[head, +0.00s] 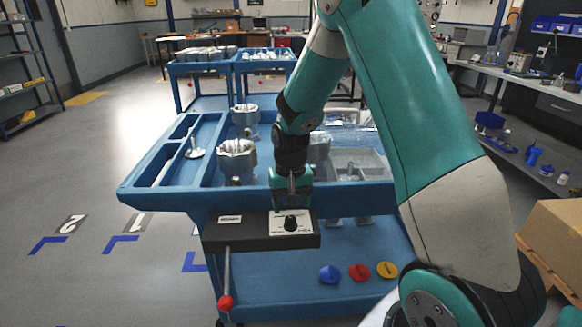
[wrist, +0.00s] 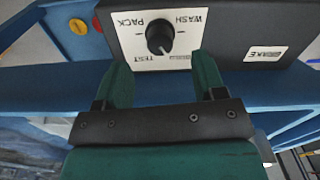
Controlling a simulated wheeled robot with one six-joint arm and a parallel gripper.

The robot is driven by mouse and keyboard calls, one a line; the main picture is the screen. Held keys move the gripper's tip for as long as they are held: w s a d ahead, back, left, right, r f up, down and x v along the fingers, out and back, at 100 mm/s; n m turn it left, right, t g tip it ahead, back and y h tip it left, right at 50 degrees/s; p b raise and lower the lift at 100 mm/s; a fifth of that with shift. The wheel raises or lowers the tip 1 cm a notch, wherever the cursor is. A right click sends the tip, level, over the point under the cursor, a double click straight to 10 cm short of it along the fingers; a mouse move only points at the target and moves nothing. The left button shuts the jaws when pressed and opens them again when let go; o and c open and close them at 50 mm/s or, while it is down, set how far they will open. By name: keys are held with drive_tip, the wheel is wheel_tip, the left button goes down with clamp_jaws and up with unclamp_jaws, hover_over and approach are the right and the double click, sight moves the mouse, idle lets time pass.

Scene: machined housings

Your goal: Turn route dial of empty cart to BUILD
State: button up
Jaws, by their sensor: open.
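The route dial (head: 291,223) is a black knob on a white plate, on the dark box at the near edge of a blue cart (head: 150,197). The wrist view shows the knob (wrist: 160,36) close up and upside down, with PACK, WASH and TEST readable. Another label is partly hidden near the right finger. I cannot tell surely which word the knob points to. My gripper (head: 292,203) hangs just above and behind the dial. In the wrist view its open fingers (wrist: 162,62) sit either side of the plate's lower edge, apart from the knob, with nothing between them.
Grey metal housings (head: 237,158) stand on this cart's top. A red-tipped brake lever (head: 226,302) hangs at the box's left. Blue, red and yellow discs (head: 359,272) lie on the lower shelf. Another loaded cart (head: 203,68) stands behind. Floor at left is clear.

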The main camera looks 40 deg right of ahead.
sight(291, 218)
wheel_tip(291, 218, up, 12)
drive_tip(key=shift+r+p, duration=0.15)
drive_tip(key=shift+p, duration=0.25)
drive_tip(key=s+a+r+n+y+p, duration=0.1)
drive_tip(key=s+a+r+n+p, duration=0.2)
drive_tip(key=a, duration=0.4)
drive_tip(key=s+a+r+n+y+p, duration=0.1)
drive_tip(key=s+a+r+n, duration=0.2)
drive_tip(key=s+a+r, duration=0.3)
drive_tip(key=s+a+r+n+y+p, duration=0.1)
drive_tip(key=s+a+r+n, duration=0.1)
drive_tip(key=s, duration=0.4)
drive_tip(key=s+a+r+n+y+p, duration=0.1)
drive_tip(key=s+a+r+n+p, duration=0.1)
drive_tip(key=s+a+n, duration=0.2)
drive_tip(key=s+a, duration=0.3)
drive_tip(key=shift+s+a, duration=0.15)
drive_tip(key=shift+a, duration=0.05)
